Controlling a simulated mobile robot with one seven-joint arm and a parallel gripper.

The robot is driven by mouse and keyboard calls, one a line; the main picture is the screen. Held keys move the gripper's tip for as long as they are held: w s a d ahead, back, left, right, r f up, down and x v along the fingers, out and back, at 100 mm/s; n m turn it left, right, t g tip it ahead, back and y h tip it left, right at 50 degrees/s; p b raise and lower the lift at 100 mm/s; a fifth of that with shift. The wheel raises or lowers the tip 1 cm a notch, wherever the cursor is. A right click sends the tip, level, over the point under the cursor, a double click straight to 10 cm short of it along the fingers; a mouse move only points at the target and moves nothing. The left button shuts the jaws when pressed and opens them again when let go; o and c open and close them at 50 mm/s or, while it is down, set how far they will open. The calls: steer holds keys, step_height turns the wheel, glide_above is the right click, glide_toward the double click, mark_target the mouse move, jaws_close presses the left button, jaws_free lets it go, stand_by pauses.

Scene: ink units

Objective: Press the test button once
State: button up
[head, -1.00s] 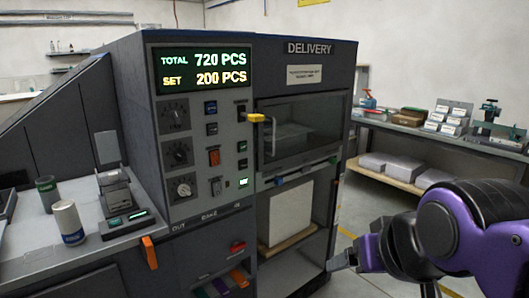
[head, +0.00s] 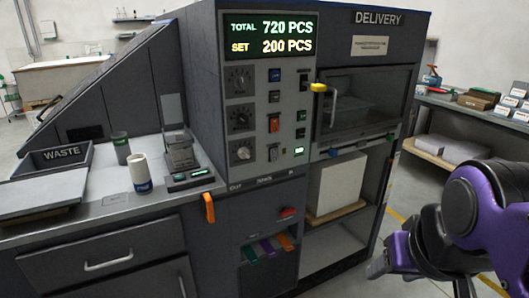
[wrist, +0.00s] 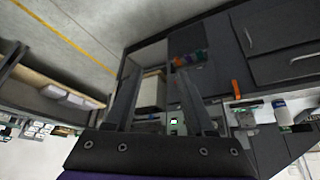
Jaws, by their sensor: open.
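A grey control panel (head: 255,142) with several push buttons and knobs stands on the dark machine, under a lit display (head: 270,37) reading TOTAL 720 PCS and SET 200 PCS. It has a blue button (head: 274,75), a red switch (head: 274,122), a pale button (head: 273,154), dark green buttons (head: 301,116) and a small lit green panel (head: 299,151). The labels are too small to read, so I cannot tell which is the test button. My gripper (head: 375,268) is low and right of the panel, apart from it. In the wrist view its fingers (wrist: 160,100) are spread and empty.
The delivery cabinet (head: 365,100) has a handled window and a yellow knob (head: 319,87) beside the panel. A counter on the left holds a WASTE tray (head: 65,155), cups (head: 139,172) and a small device (head: 181,150). An orange lever (head: 209,207) sticks out at the counter's edge.

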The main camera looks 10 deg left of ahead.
jaws_close()
stand_by(1.4)
